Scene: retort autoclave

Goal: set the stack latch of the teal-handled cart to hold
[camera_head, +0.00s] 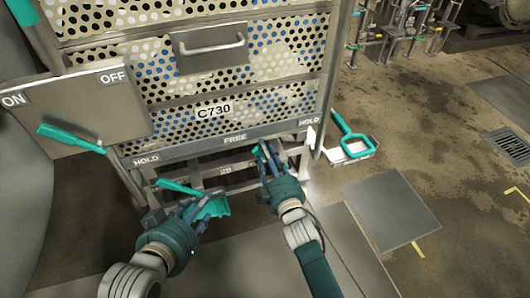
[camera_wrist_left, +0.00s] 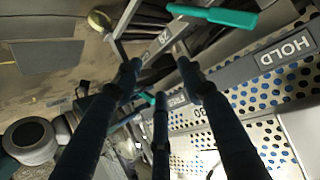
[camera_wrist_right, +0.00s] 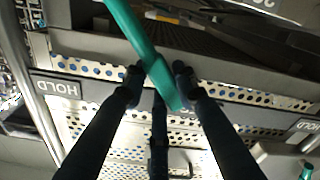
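The cart carries perforated trays and a label C730 (camera_head: 213,111). Its lower bar (camera_head: 290,129) reads HOLD at both ends and FREE in the middle. A teal lever (camera_head: 257,150) stands below the bar, between FREE and the right HOLD. My right gripper (camera_head: 265,157) is at this lever; in the right wrist view the teal lever (camera_wrist_right: 135,30) runs between its fingertips, which stand apart. Contact is unclear. My left gripper (camera_head: 190,205) is open below the bar's left part. A teal handle (camera_head: 176,187) lies near it and shows in the left wrist view (camera_wrist_left: 215,15).
An ON/OFF panel (camera_head: 80,100) with a teal lever (camera_head: 70,137) is at the left. A teal-handled item (camera_head: 355,136) stands on the floor right of the cart. A floor plate (camera_head: 391,208) and a drain grate (camera_head: 510,146) lie on the open floor at the right.

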